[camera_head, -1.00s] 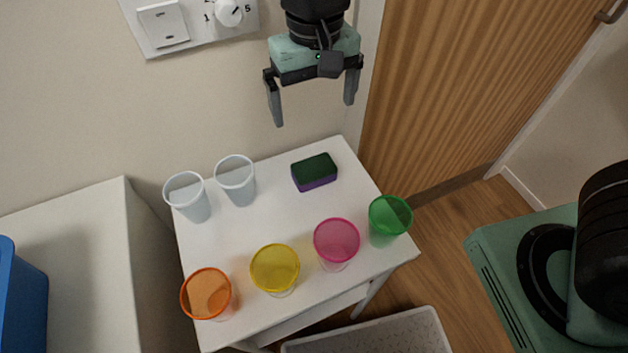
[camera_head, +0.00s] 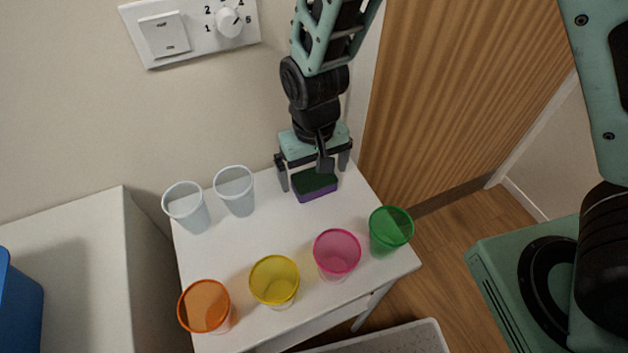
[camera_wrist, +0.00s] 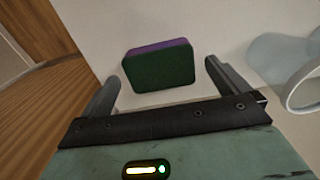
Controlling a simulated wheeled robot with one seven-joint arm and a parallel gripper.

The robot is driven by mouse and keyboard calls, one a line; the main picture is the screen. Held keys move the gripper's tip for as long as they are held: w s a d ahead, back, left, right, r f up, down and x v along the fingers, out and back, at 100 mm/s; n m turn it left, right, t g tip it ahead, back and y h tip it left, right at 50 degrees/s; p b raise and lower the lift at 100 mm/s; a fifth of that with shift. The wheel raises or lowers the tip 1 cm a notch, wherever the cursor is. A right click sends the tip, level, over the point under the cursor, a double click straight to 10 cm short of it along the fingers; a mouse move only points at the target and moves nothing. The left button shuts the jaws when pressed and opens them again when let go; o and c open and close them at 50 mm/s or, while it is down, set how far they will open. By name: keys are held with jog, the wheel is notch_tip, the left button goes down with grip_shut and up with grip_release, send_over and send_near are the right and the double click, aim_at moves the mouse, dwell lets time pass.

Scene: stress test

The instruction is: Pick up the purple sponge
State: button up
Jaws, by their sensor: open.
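The purple sponge (camera_head: 315,188) has a dark green top and a purple side. It lies on the white table near its back edge. My gripper (camera_head: 312,184) is open and sits close over the sponge, with a finger near each of its sides. In the wrist view the sponge (camera_wrist: 158,66) shows ahead of the gap between the two fingers of my gripper (camera_wrist: 157,78). I cannot tell whether the fingers touch it.
Two clear cups (camera_head: 187,207) (camera_head: 236,190) stand left of the sponge. Orange (camera_head: 205,307), yellow (camera_head: 274,281), pink (camera_head: 337,254) and green (camera_head: 390,231) cups line the front of the white table (camera_head: 255,236). A wall (camera_head: 80,90) rises behind, and a wooden door (camera_head: 450,90) stands to the right.

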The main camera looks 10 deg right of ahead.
aim_at(314, 177)
notch_tip(314, 177, down, 2)
jog(key=shift+f, duration=0.25)
jog(key=c, duration=1.1)
jog(key=shift+o, duration=0.2)
jog(key=shift+r, duration=0.1)
notch_tip(314, 177, up, 10)
jog(key=shift+f+p, duration=0.1)
jog(key=shift+p, duration=0.2)
